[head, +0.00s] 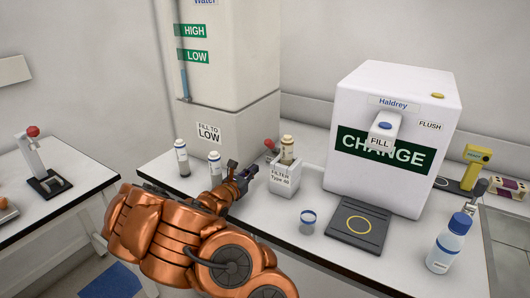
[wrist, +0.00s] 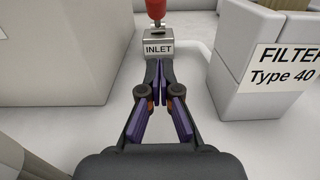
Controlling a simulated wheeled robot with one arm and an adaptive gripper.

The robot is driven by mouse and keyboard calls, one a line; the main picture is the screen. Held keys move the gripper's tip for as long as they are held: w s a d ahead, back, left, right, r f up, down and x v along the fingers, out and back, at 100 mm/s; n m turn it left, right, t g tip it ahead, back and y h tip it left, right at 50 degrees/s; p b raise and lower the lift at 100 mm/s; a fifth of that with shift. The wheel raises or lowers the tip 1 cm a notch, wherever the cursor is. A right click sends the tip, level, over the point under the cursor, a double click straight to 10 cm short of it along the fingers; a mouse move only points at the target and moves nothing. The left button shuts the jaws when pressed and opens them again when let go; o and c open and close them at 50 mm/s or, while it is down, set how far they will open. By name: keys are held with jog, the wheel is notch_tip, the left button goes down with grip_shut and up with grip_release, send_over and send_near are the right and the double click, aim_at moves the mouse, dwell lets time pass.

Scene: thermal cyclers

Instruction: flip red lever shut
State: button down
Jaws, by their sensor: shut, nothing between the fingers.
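The red lever (head: 270,143) shows in the head view behind my gripper, left of the filter box. In the wrist view its red handle (wrist: 156,9) stands up at the top centre, cut off by the frame edge, above a metal block marked INLET (wrist: 159,48). My gripper (head: 243,175) is shut and empty. In the wrist view the fingertips of my gripper (wrist: 159,64) are together just in front of the INLET block; I cannot tell whether they touch it.
The water tank (head: 235,130) is behind on the left. Two small bottles (head: 182,158) stand left of my gripper. A white dispenser (head: 390,140) is further right. Another red-knobbed lever (head: 33,132) is on the left table.

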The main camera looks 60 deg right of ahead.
aim_at(270, 148)
jog(key=d+p, duration=0.1)
jog(key=d, duration=0.4)
jog(key=shift+w, duration=0.1)
jog(key=shift+d+r+p, duration=0.95)
jog(key=shift+d+r, duration=0.5)
jog(key=shift+d, duration=0.15)
jog(key=shift+r, duration=0.1)
